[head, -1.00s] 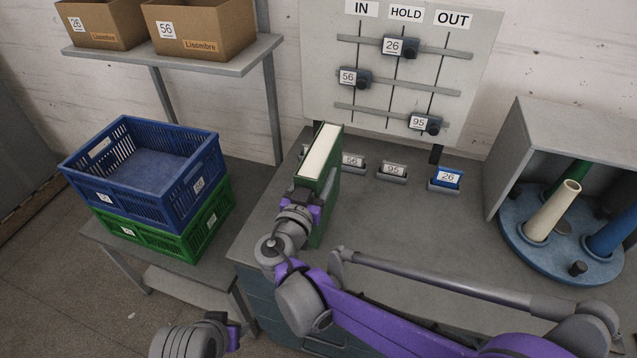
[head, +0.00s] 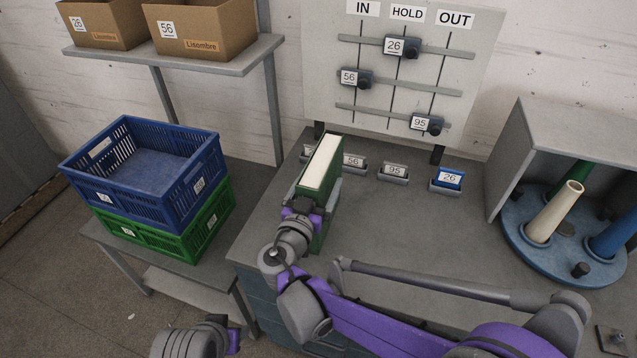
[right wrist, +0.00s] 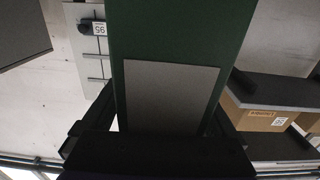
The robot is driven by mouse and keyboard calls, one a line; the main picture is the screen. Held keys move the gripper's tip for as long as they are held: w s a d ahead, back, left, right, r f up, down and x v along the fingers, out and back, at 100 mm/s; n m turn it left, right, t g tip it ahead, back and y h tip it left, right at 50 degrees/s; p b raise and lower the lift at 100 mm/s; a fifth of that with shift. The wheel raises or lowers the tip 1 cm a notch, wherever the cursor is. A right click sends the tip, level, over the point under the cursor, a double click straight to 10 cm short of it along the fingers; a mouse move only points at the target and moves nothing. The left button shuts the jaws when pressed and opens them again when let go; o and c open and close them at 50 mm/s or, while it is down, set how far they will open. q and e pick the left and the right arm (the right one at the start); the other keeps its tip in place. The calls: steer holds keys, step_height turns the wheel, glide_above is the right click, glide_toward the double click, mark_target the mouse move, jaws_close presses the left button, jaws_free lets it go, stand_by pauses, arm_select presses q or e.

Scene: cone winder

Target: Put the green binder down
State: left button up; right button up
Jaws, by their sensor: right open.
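The green binder (head: 322,228) stands upright on the grey worktop, near its left edge, with its pale page block facing up in the head view. My right gripper (head: 318,192) is open around it, a finger on either side. In the right wrist view the binder's green spine (right wrist: 180,35) with a grey label fills the middle, between the spread fingers of the right gripper (right wrist: 160,112).
Small numbered holders, including a blue one (head: 447,179), line the worktop's back below the IN/HOLD/OUT board (head: 385,60). A blue crate (head: 150,190) sits on a green crate (head: 210,220) at left. A round blue cone stand (head: 520,235) is at right. The middle worktop is clear.

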steer(key=b+v, duration=0.1)
steer(key=v, duration=1.1)
steer(key=shift+r, duration=0.2)
